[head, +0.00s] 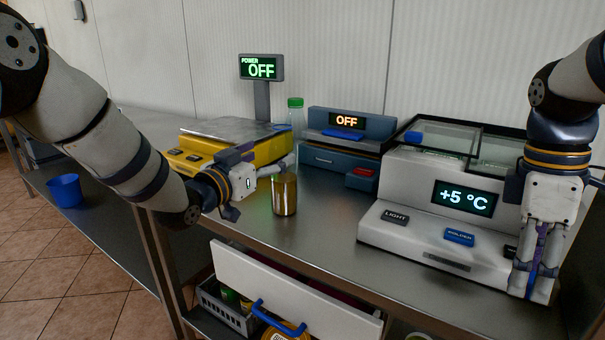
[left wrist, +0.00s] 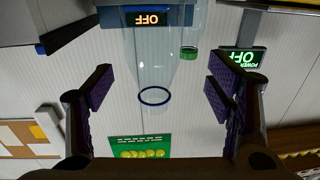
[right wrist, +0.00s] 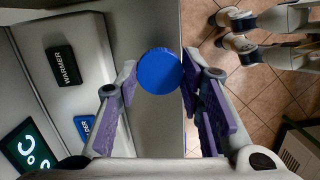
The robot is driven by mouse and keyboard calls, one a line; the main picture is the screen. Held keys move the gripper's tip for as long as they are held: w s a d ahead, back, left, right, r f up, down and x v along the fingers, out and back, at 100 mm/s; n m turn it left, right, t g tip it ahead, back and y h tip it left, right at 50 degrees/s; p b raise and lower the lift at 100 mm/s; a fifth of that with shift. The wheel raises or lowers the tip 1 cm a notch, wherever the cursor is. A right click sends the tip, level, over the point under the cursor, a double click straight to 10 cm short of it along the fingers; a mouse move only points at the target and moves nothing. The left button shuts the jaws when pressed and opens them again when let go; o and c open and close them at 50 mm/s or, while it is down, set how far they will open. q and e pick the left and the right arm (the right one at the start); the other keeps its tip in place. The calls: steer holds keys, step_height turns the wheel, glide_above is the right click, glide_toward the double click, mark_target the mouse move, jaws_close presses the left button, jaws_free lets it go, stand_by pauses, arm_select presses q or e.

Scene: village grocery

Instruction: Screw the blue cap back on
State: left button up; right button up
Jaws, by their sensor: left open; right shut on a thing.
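A clear bottle (left wrist: 150,60) with a blue ring (left wrist: 153,96) at its uncapped neck shows upside down in the left wrist view, between and beyond my left fingers. I cannot clearly make it out in the head view. My left gripper (head: 284,165) is open, above the counter behind a gold tin; it also shows in the left wrist view (left wrist: 160,90). The blue cap (right wrist: 159,71) is between the fingertips of my right gripper (right wrist: 160,75), which is shut on it.
A gold tin (head: 284,194) stands close to my left gripper. A green-capped bottle (head: 296,114) stands behind, near the yellow scale (head: 187,164). The white unit (head: 400,235) fills the right counter. An open drawer (head: 290,295) juts out below the counter edge.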

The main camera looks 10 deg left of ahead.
mark_target(283, 154)
arm_select(q)
steer(key=w, duration=0.1)
steer(key=w+d, duration=0.1)
steer(key=w, duration=0.1)
steer(key=w+d+f, duration=0.1)
steer(key=shift+w+b, duration=0.25)
steer(key=shift+b, duration=0.15)
arm_select(e)
step_height(283, 154, down, 3)
steer(key=shift+w+r+g, duration=0.15)
steer(key=shift+g, duration=0.15)
arm_select(q)
steer(key=shift+w+d, duration=0.1)
steer(key=shift+w, duration=0.1)
steer(key=shift+s+r, duration=0.1)
steer(key=shift+r, duration=0.15)
arm_select(e)
steer(key=shift+r, duration=0.1)
